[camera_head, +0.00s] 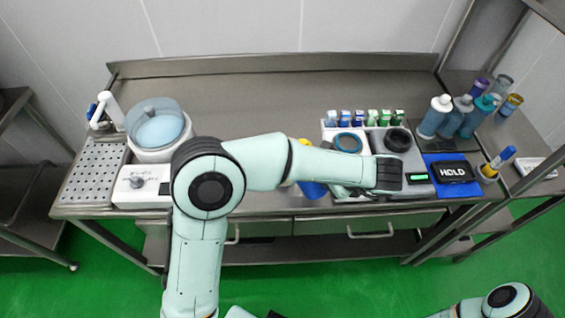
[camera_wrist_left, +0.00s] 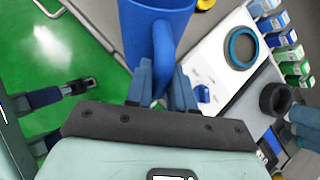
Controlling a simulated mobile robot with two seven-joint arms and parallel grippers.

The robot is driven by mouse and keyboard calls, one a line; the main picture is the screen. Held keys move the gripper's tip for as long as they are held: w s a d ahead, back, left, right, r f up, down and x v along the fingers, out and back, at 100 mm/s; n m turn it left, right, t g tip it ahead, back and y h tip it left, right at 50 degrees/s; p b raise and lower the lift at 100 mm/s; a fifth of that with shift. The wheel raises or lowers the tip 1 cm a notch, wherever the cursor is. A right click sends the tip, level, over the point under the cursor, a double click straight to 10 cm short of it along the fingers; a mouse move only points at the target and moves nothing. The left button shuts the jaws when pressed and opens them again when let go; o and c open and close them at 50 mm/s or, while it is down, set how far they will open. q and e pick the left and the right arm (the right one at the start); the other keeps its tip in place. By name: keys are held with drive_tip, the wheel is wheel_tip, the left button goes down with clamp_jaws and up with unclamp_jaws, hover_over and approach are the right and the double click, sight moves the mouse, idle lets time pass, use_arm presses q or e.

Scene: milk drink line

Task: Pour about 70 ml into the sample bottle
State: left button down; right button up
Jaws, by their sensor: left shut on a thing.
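My left gripper (camera_wrist_left: 163,85) is shut on the handle of a blue jug (camera_wrist_left: 150,22), which it holds at the counter's front edge. In the head view the jug (camera_head: 313,189) is mostly hidden under my left arm, and its contents do not show. I cannot tell which container is the sample bottle. Bottles (camera_head: 435,116) with white and blue caps stand at the right, and a row of small blue- and green-topped containers (camera_head: 360,117) stands at the back.
A white unit with a blue ring (camera_head: 348,142) and a grey unit with a black ring (camera_head: 398,140) stand beside the jug. A round tank (camera_head: 157,128) stands at the left. The counter's back middle is clear.

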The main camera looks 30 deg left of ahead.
use_arm(q)
drive_tip(key=shift+d+f+b, duration=0.2)
drive_tip(key=shift+f+b, duration=0.1)
drive_tip(key=shift+f, duration=0.2)
drive_tip(key=f+b, duration=0.1)
drive_tip(key=d+f+y+b, duration=0.1)
drive_tip(key=f, duration=0.1)
drive_tip(key=shift+s+d, duration=0.15)
drive_tip(key=shift+s, duration=0.05)
drive_tip(key=shift+s+d+f+m+t+y+b, duration=0.2)
drive_tip(key=shift+d+f+y+b, duration=0.3)
drive_tip(key=shift+f+y+b, duration=0.35)
drive_tip(key=shift+w+d+f+m+t+y+b, duration=0.2)
drive_tip(key=shift+d+f+y+b, duration=0.3)
drive_tip(key=shift+y+b, duration=0.55)
drive_tip(key=shift+s+d+f+m+t+y+b, duration=0.1)
drive_tip(key=shift+s+d+f+t+y+b, duration=0.3)
drive_tip(key=shift+f+y+b, duration=0.5)
use_arm(e)
drive_tip(key=s+f, duration=0.4)
drive_tip(key=f, duration=0.5)
drive_tip(key=shift+g, duration=0.3)
use_arm(q)
drive_tip(key=shift+w+r, duration=0.15)
drive_tip(key=shift+r, duration=0.1)
use_arm(e)
drive_tip(key=shift+s, duration=0.15)
